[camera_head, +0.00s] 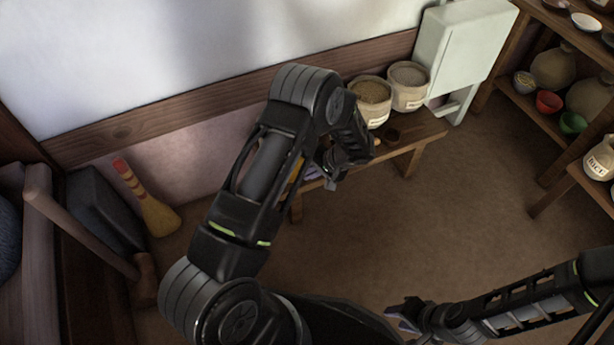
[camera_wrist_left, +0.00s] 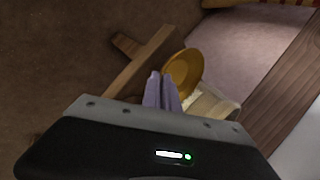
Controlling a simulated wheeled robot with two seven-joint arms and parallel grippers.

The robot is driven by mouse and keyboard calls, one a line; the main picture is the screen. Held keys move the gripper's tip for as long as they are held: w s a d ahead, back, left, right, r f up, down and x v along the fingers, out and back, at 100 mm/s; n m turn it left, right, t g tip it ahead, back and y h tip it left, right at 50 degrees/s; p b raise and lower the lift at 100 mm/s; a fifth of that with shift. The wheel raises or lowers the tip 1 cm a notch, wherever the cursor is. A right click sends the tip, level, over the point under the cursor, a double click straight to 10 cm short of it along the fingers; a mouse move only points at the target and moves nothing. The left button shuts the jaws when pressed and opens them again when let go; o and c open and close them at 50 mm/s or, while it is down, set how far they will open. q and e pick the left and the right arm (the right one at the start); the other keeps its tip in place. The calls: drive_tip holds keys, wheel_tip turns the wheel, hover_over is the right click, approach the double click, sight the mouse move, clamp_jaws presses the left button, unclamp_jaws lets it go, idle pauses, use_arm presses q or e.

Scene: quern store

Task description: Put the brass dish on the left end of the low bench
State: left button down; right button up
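The brass dish (camera_wrist_left: 187,68) shows in the left wrist view as a tilted golden round with its rim at my left fingertips. My left gripper (camera_wrist_left: 161,82) has its pale fingers close together, apparently on that rim. In the head view my left arm hides most of the dish; an orange-yellow strip (camera_head: 297,172) shows beside the pale fingertips (camera_head: 313,172). The low bench (camera_head: 405,147) stands along the wall, and the dish is over its left part. I cannot tell whether the dish touches the bench. My right gripper (camera_head: 408,318) is low at the right, away from the bench.
A broom (camera_head: 150,205) leans at the left. Shelves (camera_head: 545,115) with pots and bowls stand at the right. The floor before the bench is clear.

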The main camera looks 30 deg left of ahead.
sight(307, 184)
use_arm(q)
drive_tip(key=f, duration=0.2)
drive_tip(key=shift+w+a+f+b, duration=0.1)
drive_tip(key=shift+a+f+b, duration=0.1)
drive_tip(key=shift+f+b, duration=0.2)
drive_tip(key=shift+w+a, duration=0.1)
drive_tip(key=shift+a, duration=0.05)
drive_tip(key=shift+f, duration=0.15)
drive_tip(key=c, duration=1.6)
unclamp_jaws()
drive_tip(key=shift+c, duration=0.2)
drive_tip(key=shift+r, duration=0.2)
